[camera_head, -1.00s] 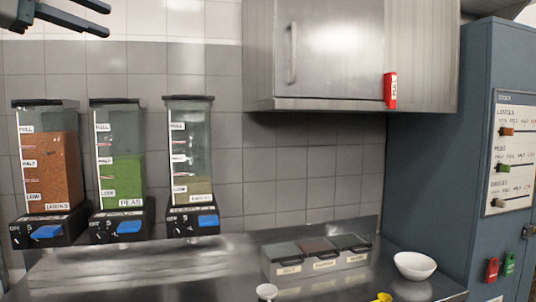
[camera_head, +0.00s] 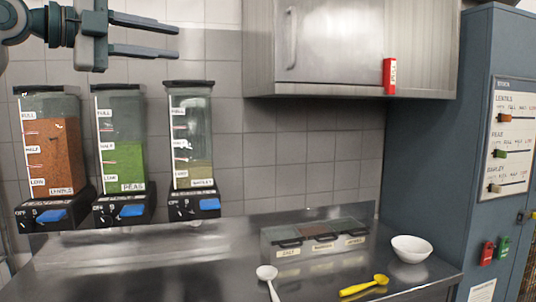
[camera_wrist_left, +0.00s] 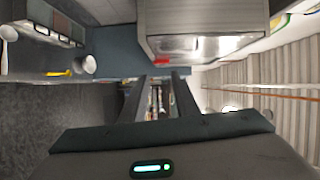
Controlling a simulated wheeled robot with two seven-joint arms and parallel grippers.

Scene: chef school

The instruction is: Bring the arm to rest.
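My left gripper (camera_head: 176,41) is at the upper left of the head view, above the dispensers and in front of the tiled wall. Its two fingers point right and stand apart, with nothing between them. In the left wrist view the fingers (camera_wrist_left: 163,80) also stand apart and empty. My right gripper is in neither view.
Lentil (camera_head: 52,155), peas (camera_head: 122,160) and barley (camera_head: 191,150) dispensers hang on the wall. A steel cabinet (camera_head: 330,50) hangs above.

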